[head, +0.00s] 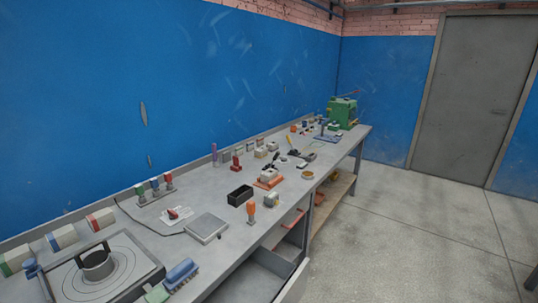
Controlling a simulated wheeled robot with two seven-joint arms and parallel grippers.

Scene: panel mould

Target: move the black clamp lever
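A long grey workbench (230,262) runs along the blue wall. Around its middle, small dark lever-like parts (290,141) stand near an orange-based fixture (267,183) with a pale block on it. One of these may be the black clamp lever, but they are too small to tell which. Neither of my grippers is in the head view, so their state and distance from the lever are not shown.
A square plate with a cylinder (97,265) is at the near left. A flat grey scale-like box (206,228), a black open box (240,195) and an orange-handled tool (251,210) follow. A green machine (343,113) is at the far end.

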